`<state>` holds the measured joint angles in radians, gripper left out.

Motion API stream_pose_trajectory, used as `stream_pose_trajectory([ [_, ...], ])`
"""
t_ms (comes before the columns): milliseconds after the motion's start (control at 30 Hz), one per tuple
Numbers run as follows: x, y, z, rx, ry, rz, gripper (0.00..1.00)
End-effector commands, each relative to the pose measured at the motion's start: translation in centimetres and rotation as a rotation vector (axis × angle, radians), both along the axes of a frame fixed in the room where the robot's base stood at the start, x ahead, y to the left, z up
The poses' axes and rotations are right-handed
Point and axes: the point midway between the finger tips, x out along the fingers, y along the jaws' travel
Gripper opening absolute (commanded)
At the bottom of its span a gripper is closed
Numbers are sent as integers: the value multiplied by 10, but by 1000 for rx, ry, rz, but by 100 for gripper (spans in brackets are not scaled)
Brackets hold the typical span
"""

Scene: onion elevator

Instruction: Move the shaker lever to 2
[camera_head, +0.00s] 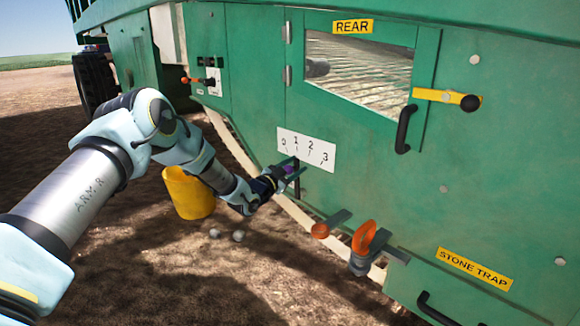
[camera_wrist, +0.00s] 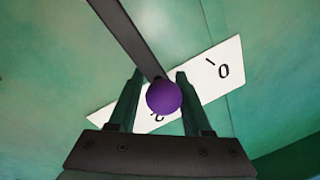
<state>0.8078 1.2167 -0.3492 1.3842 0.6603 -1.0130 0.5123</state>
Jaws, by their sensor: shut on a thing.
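The shaker lever is a dark flat bar (camera_head: 297,187) with a purple ball knob (camera_head: 289,170), on the green machine side below a white scale plate (camera_head: 318,153) marked 0, 1, 2, 3. In the head view the bar's upper end lies just below the 1 mark. My gripper (camera_head: 284,175) is at the knob, its fingers around it. In the wrist view the purple knob (camera_wrist: 164,97) sits between the two fingers of my gripper (camera_wrist: 157,85), with the bar (camera_wrist: 125,35) running up left.
A black door handle (camera_head: 405,129) and a yellow latch (camera_head: 445,97) are up right. A yellow bucket (camera_head: 188,193) stands on the ground behind my arm. Open dirt lies lower left.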

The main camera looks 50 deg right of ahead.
Motion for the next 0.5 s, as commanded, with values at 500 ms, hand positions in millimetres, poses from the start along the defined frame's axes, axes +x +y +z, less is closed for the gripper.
stream_pose_trajectory([
  [500,-14,4,-4,-6,-188,9,0],
])
